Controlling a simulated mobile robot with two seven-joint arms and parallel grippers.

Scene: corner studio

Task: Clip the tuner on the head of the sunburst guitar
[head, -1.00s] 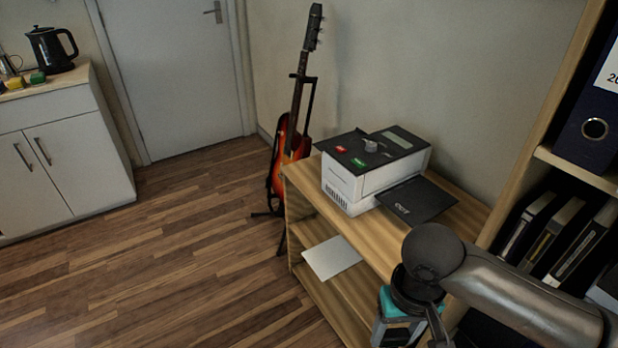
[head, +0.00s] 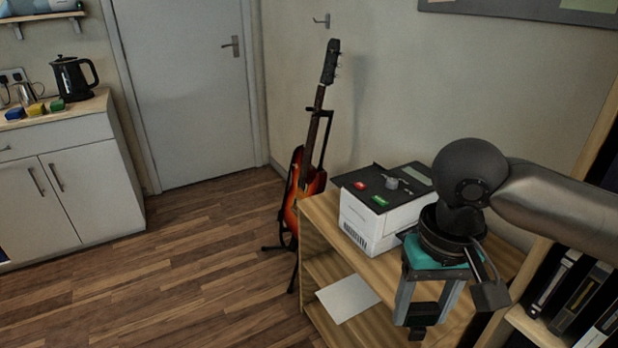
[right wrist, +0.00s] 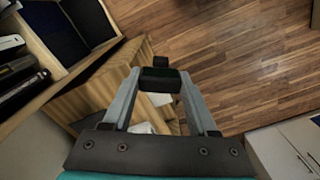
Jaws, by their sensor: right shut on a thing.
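The sunburst guitar (head: 309,187) stands upright, a little tilted, on a black stand against the wall in the head view. Its dark head (head: 330,62) is at the top, with tuning pegs along its right side, and is free of the arm. My right gripper (head: 425,312) is in front of the wooden shelf unit, well to the right of and nearer than the guitar. It is shut on a small black tuner (head: 416,333), which also shows between the fingertips in the right wrist view (right wrist: 160,74). My left gripper is not in view.
Binders (head: 565,290) stand at right. The floor left of the guitar is clear.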

